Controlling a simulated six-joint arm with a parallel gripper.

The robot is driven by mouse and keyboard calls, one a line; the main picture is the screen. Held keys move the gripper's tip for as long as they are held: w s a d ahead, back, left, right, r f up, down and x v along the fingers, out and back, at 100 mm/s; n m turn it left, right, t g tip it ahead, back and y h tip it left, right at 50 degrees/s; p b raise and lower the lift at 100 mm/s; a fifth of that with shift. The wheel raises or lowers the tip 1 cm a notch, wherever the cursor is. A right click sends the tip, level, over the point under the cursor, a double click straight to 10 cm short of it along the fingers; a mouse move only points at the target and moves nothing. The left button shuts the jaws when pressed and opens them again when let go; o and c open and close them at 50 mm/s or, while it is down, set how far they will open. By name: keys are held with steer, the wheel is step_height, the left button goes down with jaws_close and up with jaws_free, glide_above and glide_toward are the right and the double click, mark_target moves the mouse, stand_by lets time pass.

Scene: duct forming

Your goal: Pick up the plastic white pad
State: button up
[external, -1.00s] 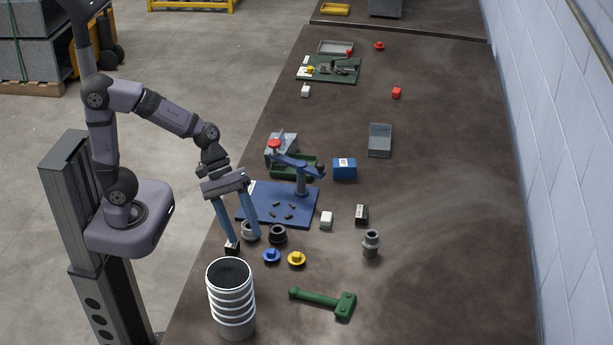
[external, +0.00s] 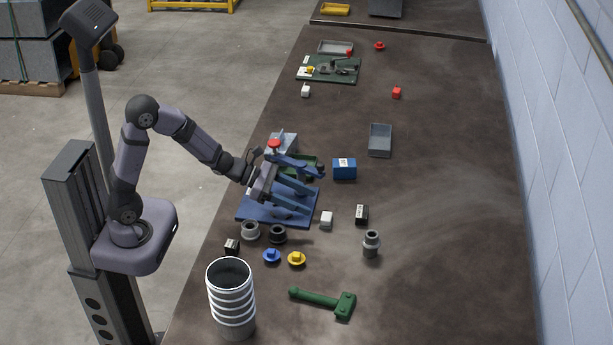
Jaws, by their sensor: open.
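A small white block (external: 327,220), the likeliest white pad nearby, sits on the dark table just right of the blue base plate (external: 250,216). Another small white block (external: 305,91) lies farther back, below the green board. I cannot tell for sure which one is the plastic pad. My gripper (external: 308,198) is open and empty.
The right table side is clear.

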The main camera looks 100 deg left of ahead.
mark_target(324, 215)
steer(key=shift+f, duration=1.55)
steer(key=shift+x, duration=1.05)
steer(key=shift+w, duration=0.2)
steer(key=shift+p+x, duration=0.85)
steer(key=shift+x, duration=1.6)
steer(key=shift+r, duration=0.1)
steer(key=c, duration=1)
